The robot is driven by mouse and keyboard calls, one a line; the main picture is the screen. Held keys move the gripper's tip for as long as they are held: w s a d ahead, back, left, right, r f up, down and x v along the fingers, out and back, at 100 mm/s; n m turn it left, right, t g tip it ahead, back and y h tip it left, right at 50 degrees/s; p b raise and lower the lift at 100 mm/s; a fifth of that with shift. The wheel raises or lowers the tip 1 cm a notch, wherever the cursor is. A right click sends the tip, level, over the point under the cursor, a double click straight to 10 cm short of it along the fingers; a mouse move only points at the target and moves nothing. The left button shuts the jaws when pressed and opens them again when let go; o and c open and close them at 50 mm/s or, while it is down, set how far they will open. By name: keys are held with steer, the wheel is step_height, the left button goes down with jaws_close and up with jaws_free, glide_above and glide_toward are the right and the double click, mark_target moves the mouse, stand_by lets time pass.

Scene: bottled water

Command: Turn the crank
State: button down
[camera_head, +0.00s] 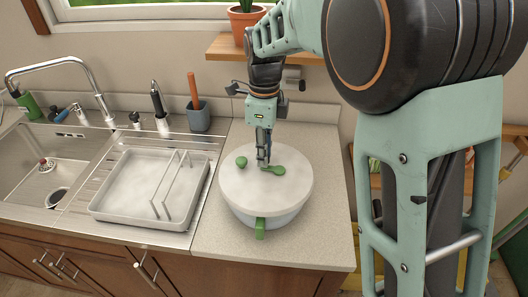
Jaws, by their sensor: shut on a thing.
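A round bowl with a white lid (250,192) stands on the countertop, right of the sink. A green crank (275,170) lies on top of the lid, right of its middle. A small green knob (241,162) is on the lid's left part. A green tab (260,229) hangs at the bowl's front side. My gripper (264,163) points down from above and is shut on the crank, at its left end near the lid's middle. The fingers hide part of the crank there.
A white dish rack (152,186) sits on the drainboard to the left, beside the metal sink (45,168). A grey cup with an orange-handled tool (198,115) and a dark brush (159,108) stand behind. A wooden shelf with a potted plant (243,20) is above. The counter right of the bowl is clear.

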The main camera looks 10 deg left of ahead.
steer(key=shift+w, duration=0.1)
stand_by(0.4)
steer(key=c, duration=1.7)
jaws_free()
steer(key=shift+c, duration=0.2)
step_height(320, 180, up, 12)
